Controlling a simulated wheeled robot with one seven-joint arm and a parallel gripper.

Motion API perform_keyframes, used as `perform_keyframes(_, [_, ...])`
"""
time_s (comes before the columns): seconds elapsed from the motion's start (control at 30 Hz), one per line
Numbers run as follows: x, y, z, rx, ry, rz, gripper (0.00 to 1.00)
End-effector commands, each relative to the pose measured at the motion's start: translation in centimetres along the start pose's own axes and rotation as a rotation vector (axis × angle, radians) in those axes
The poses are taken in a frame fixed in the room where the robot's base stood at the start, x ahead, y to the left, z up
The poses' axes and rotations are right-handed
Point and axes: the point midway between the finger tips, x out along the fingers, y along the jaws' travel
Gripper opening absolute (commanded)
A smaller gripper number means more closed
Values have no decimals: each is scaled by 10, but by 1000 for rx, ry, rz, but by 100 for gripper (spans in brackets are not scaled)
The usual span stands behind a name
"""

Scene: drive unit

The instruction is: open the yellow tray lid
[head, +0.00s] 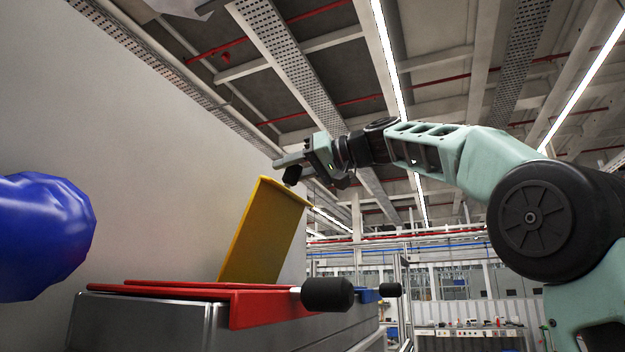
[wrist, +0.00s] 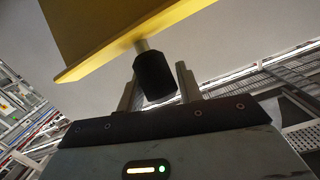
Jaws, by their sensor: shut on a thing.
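The yellow tray lid (head: 262,232) stands raised, steeply tilted, above the grey unit in the head view. Its flat yellow panel also fills the upper left of the wrist view (wrist: 110,30). A black knob handle (wrist: 154,76) sticks out from the lid's edge on a short metal stem; it also shows in the head view (head: 291,175). My gripper (head: 290,168) is at the lid's upper edge, shut on this knob. In the wrist view the knob sits between my two fingers. The tray under the lid is hidden.
A red lid (head: 255,304) with a black knob (head: 327,294) lies on top of the grey unit (head: 150,325) in front. A blue part (head: 366,295) with another black knob (head: 390,290) is beyond. A large blue rounded object (head: 42,236) is at the left. A pale wall (head: 130,150) stands behind.

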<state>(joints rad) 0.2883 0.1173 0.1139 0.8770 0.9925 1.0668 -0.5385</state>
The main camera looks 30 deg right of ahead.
Motion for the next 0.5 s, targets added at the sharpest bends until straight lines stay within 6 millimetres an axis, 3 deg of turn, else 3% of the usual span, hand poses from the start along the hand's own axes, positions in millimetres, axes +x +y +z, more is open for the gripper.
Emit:
perform_keyframes(0.2, [30,-9,-12,9,-9,-12,0])
perform_keyframes(0.5, [51,-10,-14,11,-15,-11,0])
